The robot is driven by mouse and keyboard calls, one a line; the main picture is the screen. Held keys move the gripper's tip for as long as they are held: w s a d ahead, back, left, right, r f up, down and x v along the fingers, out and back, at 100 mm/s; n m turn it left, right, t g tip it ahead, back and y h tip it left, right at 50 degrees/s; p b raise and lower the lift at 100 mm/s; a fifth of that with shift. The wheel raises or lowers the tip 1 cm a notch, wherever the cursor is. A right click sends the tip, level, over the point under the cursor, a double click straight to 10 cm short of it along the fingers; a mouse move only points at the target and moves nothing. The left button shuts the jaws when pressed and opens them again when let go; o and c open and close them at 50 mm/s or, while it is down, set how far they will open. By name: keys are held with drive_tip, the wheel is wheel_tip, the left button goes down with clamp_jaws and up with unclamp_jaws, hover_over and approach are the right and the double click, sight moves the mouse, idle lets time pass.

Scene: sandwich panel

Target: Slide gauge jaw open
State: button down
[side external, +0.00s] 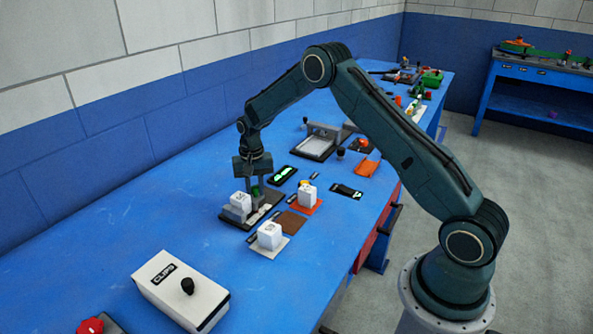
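The gauge appears to be the dark flat base (230,219) with grey and white blocks on it, left of centre on the blue bench. A white marked block (241,202) stands at its left part. My gripper (256,190) points down over the gauge's back right part, close beside a small green piece. The fingers are small and partly hidden here, so I cannot tell whether they are open or touch the jaw. The jaw's own position cannot be made out clearly.
White blocks stand on an orange plate (314,206) and a pale plate (283,247) nearby. A brown square (290,222) lies between. A white CLIPS box (180,290) with a black knob is in front. A grey fixture (316,145) stands behind.

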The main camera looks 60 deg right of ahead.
drive_tip(key=shift+d, duration=1.9)
drive_tip(key=c, duration=1.5)
unclamp_jaws()
drive_tip(key=shift+d, duration=0.1)
drive_tip(key=shift+c, duration=0.2)
drive_tip(key=shift+r, duration=0.15)
drive_tip(key=shift+r, duration=0.15)
wheel_tip(320, 180, up, 13)
drive_tip(key=shift+r, duration=0.15)
